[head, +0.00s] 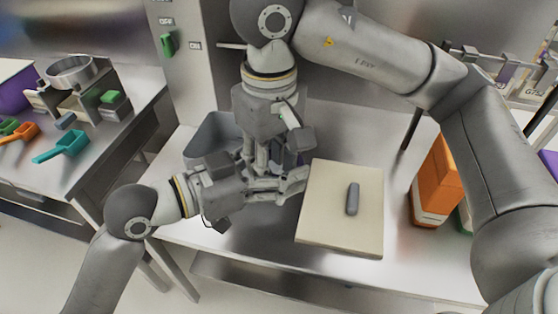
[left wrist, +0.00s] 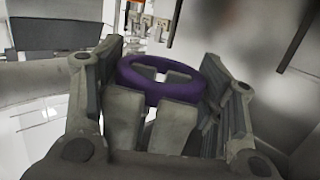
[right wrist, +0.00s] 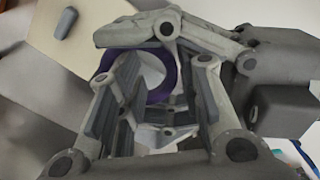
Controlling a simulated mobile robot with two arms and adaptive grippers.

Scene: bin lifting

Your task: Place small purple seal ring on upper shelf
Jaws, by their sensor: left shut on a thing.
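The purple seal ring (left wrist: 198,88) is at the fingertips of my left gripper (head: 293,184), which is shut on it. It also shows in the right wrist view (right wrist: 166,82), partly hidden behind grey fingers. In the head view the ring is mostly hidden by the two grippers. My right gripper (head: 270,163) reaches down from above, right beside the left one. Its fingers look apart in its wrist view, with the ring near its tips. I cannot tell whether they touch the ring. The upper shelf cannot be made out clearly.
A grey bin (head: 203,138) stands behind the grippers. A cream board (head: 325,222) with a grey rounded block (head: 352,198) lies to the right. An orange box (head: 437,180) stands farther right. A side table with teal (head: 70,146) and orange scoops is at left.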

